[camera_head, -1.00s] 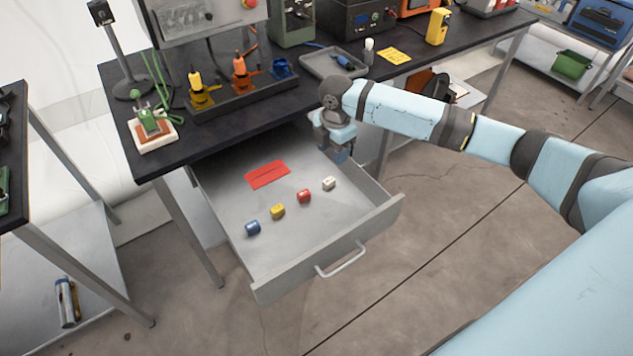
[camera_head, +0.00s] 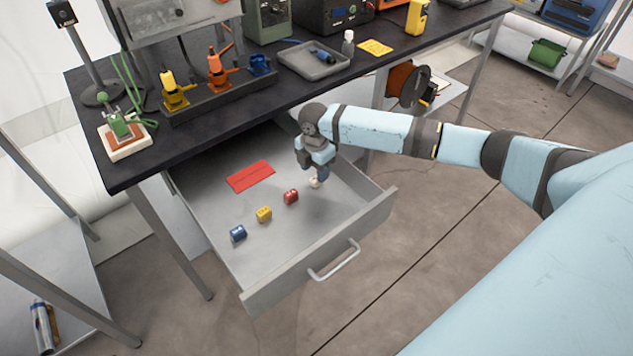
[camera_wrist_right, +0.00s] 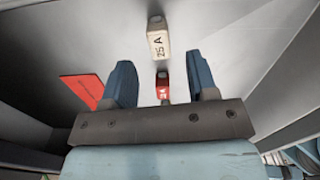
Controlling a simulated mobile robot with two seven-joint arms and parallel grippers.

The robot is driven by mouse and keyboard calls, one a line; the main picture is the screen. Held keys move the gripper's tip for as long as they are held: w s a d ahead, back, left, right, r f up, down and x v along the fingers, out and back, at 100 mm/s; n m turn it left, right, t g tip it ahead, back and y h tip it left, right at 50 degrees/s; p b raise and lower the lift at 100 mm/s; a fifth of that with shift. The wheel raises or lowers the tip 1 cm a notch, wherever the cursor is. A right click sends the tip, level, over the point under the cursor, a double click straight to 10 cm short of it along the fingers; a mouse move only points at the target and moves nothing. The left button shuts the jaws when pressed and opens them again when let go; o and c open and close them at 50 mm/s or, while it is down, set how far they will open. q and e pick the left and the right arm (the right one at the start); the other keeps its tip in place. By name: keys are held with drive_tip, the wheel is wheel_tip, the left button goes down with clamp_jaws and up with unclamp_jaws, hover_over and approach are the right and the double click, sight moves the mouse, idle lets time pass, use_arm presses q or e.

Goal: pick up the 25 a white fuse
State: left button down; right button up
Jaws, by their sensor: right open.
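The white fuse (camera_head: 314,182) lies in the open drawer at the right end of a row of fuses. In the right wrist view the white fuse (camera_wrist_right: 159,40), marked 25 A, lies just beyond and between my fingertips. My right gripper (camera_head: 323,177) is over the drawer, close to the white fuse and partly covering it in the head view. In the right wrist view my right gripper (camera_wrist_right: 164,82) is open, its two blue fingers apart with nothing held between them. My left gripper is not in view.
A red fuse (camera_head: 291,196), a yellow fuse (camera_head: 264,214) and a blue fuse (camera_head: 238,233) lie in the drawer (camera_head: 283,275), left of the white one. A red label (camera_head: 250,176) lies behind them. The black workbench (camera_head: 200,133) overhangs the drawer's back.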

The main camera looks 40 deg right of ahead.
drive_tip(key=f, duration=0.4)
drive_tip(key=shift+d+f+b, duration=0.25)
drive_tip(key=shift+f+b, duration=0.1)
clamp_jaws()
drive_tip(key=shift+r, duration=0.15)
